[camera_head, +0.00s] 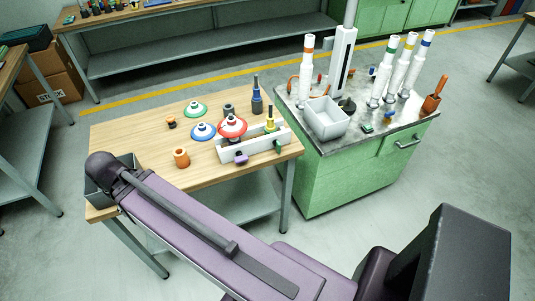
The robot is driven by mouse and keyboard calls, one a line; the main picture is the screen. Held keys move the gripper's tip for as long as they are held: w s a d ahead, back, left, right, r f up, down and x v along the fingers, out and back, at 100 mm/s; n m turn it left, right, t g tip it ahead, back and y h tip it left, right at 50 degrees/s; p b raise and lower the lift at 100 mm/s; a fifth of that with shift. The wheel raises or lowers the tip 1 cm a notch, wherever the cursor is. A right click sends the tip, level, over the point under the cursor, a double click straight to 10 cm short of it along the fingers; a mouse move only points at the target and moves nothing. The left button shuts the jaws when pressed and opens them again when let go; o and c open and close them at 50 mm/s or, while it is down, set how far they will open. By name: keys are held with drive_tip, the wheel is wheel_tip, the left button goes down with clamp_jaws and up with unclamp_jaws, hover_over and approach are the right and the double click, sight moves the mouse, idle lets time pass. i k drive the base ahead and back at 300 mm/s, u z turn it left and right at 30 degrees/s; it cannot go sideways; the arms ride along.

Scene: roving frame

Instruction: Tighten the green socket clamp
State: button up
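On the metal top of the green cabinet stands a white tube with a green band (383,75), upright in a grey base. I take its base (374,103) as the green socket; its clamp is too small to make out clearly. A small green piece (367,128) lies near the front of the metal top. Another green piece (278,146) is at the white rack on the wooden table. My purple arm crosses the lower middle, and its dark end is over the table's left front corner. My gripper is not in view.
White tubes with yellow (405,70) and blue (418,67) bands stand close to the right of the green-banded one. An orange-banded tube (307,65), a white bin (327,120) and a tall post (341,60) are left.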

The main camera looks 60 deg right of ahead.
sight(276, 143)
drive_tip(key=u, duration=0.2)
drive_tip(key=k, duration=1.2)
drive_tip(key=z, duration=1.4)
drive_tip(key=i, duration=1)
drive_tip(key=u, duration=0.05)
